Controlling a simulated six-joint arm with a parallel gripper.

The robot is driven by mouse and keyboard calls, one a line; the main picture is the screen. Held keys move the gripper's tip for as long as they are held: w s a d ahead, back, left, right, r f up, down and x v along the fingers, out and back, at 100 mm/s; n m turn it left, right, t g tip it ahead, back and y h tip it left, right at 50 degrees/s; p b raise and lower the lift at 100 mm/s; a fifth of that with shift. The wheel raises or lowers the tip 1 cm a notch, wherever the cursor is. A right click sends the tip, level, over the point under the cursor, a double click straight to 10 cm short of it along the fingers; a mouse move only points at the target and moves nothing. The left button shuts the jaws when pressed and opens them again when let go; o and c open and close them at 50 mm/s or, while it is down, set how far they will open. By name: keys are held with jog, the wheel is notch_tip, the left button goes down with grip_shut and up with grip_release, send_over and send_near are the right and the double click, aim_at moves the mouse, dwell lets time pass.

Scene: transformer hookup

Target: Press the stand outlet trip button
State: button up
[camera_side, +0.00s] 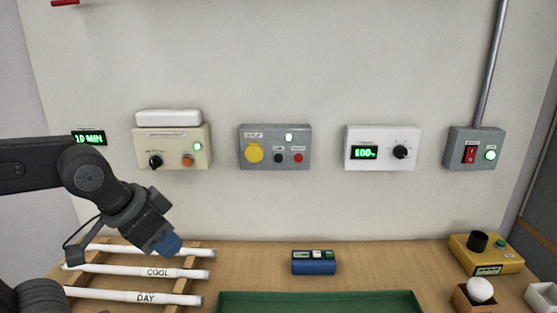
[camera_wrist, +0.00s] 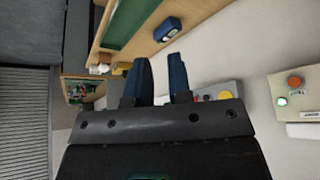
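A grey wall box (camera_side: 275,133) with a round yellow cover (camera_side: 254,153) hangs mid-wall; it looks like the outlet unit. In the wrist view the box (camera_wrist: 232,87) is partly hidden behind my gripper's body. My gripper (camera_side: 170,245) is low at the left, above the white tubes and away from the box. In the wrist view its two blue fingers (camera_wrist: 158,80) stand apart with nothing between them.
White tubes (camera_side: 140,271) lie on a wooden rack below my gripper. A blue box (camera_side: 314,266) and a green tray (camera_side: 320,297) are on the bench. Other wall units are a cream box (camera_side: 172,148), a white dial box (camera_side: 382,134) and a grey switch box (camera_side: 473,136).

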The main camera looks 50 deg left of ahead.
grip_shut()
dwell(1.3)
